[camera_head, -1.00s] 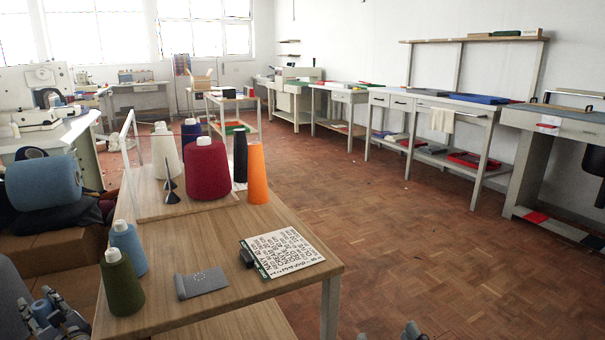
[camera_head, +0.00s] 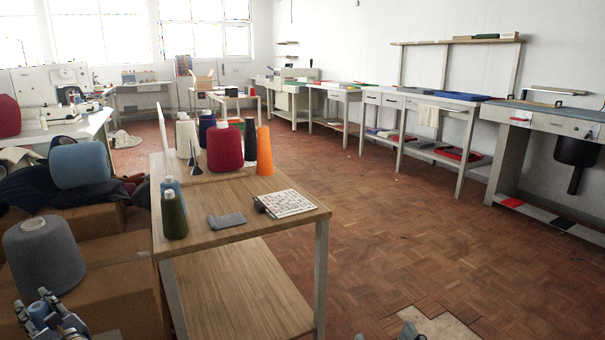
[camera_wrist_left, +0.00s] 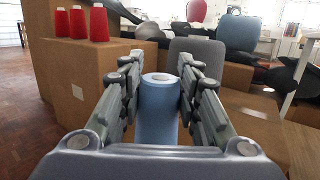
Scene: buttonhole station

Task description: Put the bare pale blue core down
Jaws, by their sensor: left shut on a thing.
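The pale blue core (camera_wrist_left: 158,110) is a smooth cylinder with a pale top, upright between the fingers of my left gripper (camera_wrist_left: 158,85). My left gripper is shut on it. In the head view the left gripper (camera_head: 50,318) and the core (camera_head: 39,313) show at the bottom left corner, in front of brown boxes and left of the wooden table (camera_head: 255,225). Only a small part of my right gripper (camera_head: 408,332) shows at the bottom edge; its jaws cannot be made out.
A grey cone (camera_head: 43,255) stands on a cardboard box (camera_head: 115,295) near the left gripper. The table bears a green cone (camera_head: 174,215), a grey piece (camera_head: 227,220), a lettered card (camera_head: 288,203) and several cones at the back. Its front right top and lower shelf have bare room.

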